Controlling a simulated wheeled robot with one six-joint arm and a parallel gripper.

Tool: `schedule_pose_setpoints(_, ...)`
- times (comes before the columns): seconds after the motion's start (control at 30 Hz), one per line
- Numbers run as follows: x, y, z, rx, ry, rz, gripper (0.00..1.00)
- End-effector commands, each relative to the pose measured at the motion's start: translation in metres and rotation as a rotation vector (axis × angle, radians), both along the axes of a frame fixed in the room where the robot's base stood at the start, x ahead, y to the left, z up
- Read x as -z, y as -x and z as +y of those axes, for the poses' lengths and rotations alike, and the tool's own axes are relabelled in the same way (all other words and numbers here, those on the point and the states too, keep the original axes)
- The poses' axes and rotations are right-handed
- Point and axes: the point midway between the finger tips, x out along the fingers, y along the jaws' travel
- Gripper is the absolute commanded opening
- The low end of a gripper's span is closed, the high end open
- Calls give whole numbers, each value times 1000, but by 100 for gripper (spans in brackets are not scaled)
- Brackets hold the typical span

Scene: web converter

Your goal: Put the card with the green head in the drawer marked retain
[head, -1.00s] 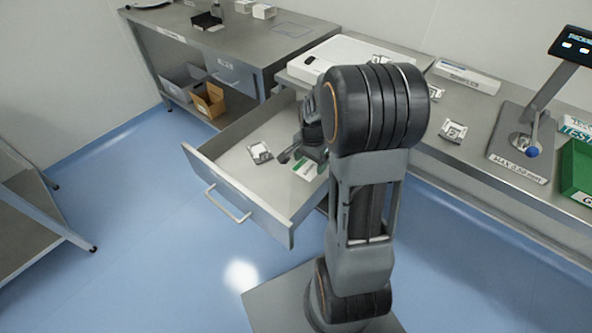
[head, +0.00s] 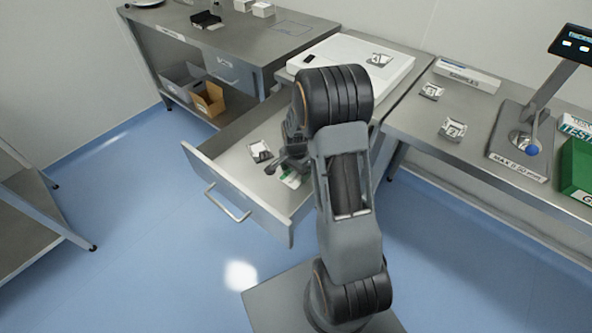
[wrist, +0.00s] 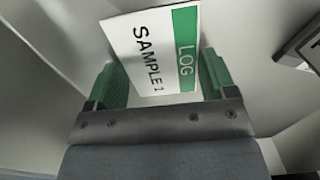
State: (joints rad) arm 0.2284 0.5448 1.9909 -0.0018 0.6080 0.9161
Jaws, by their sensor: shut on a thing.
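The card with the green head (wrist: 158,52) fills the middle of the wrist view; it reads "LOG" on the green band and "SAMPLE 1" on white. My gripper (wrist: 158,75) is shut on it, with green-padded fingers on either side. In the head view, my gripper (head: 284,167) is inside the open drawer (head: 229,178), and a white and green bit of the card (head: 291,180) shows below it. The rest of the card is hidden there. I cannot read any marking on this drawer.
A small silver packet (head: 260,151) lies in the drawer left of my gripper. More packets (head: 452,129), a stand (head: 520,150) and a green tray (head: 577,168) are at right. Open floor lies in front.

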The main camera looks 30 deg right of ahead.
Motion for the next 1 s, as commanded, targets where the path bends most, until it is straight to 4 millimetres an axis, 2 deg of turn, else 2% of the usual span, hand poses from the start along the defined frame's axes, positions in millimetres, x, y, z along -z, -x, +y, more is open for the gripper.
schedule_pose_setpoints(0.3, 4, 0, 0, -1, 0, -1, 55)
schedule_pose_setpoints(0.33, 3, 0, 0, -1, 0, -1, 79)
schedule_pose_setpoints(0.53, 2, 0, 0, -1, 0, -1, 99)
schedule_pose_setpoints(0.8, 0, 0, 0, -1, 0, -1, 100)
schedule_pose_setpoints(0.9, -7, -1, 0, -1, 1, -4, 100)
schedule_pose_setpoints(1.0, -22, -1, 0, -1, 1, -5, 100)
